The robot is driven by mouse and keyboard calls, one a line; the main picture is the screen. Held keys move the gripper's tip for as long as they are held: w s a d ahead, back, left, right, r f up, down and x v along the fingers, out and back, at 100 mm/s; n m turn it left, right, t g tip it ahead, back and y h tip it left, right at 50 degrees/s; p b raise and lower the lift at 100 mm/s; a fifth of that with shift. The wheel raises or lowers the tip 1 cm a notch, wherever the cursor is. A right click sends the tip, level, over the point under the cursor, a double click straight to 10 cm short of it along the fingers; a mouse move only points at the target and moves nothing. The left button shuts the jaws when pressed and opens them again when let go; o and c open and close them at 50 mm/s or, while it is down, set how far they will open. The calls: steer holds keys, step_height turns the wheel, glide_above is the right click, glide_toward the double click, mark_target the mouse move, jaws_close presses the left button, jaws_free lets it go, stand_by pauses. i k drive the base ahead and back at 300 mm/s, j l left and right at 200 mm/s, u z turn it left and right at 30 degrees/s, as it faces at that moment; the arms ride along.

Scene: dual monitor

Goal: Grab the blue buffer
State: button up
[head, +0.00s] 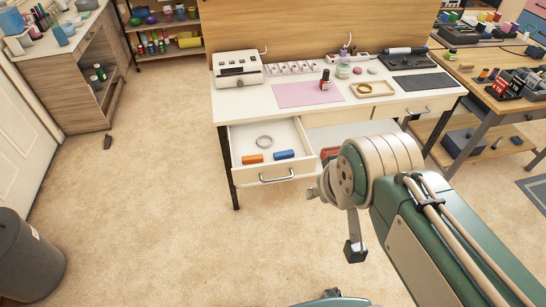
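The blue buffer (284,155) is a small blue block lying in the open left drawer (240,172) of the white desk. It lies right of an orange block (253,159) and close to the drawer's front wall. My gripper (354,250) is partly in view at the end of my arm, right of the drawer and lower in the picture. One finger-like part with a dark tip hangs down; the rest is hidden by my arm or unclear. My gripper looks apart from the buffer. Whether it is open or shut does not show.
A grey ring (264,141) lies behind the blocks in the drawer. The drawer handle (277,176) juts out in front. The desktop (236,105) holds a white device (238,69), a pink mat (307,94) and a dark bottle (325,80).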

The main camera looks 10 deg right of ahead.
mark_target(280, 155)
steer(key=i+l, duration=0.15)
steer(key=i, duration=0.45)
steer(key=i+l, duration=0.15)
steer(key=i, duration=0.45)
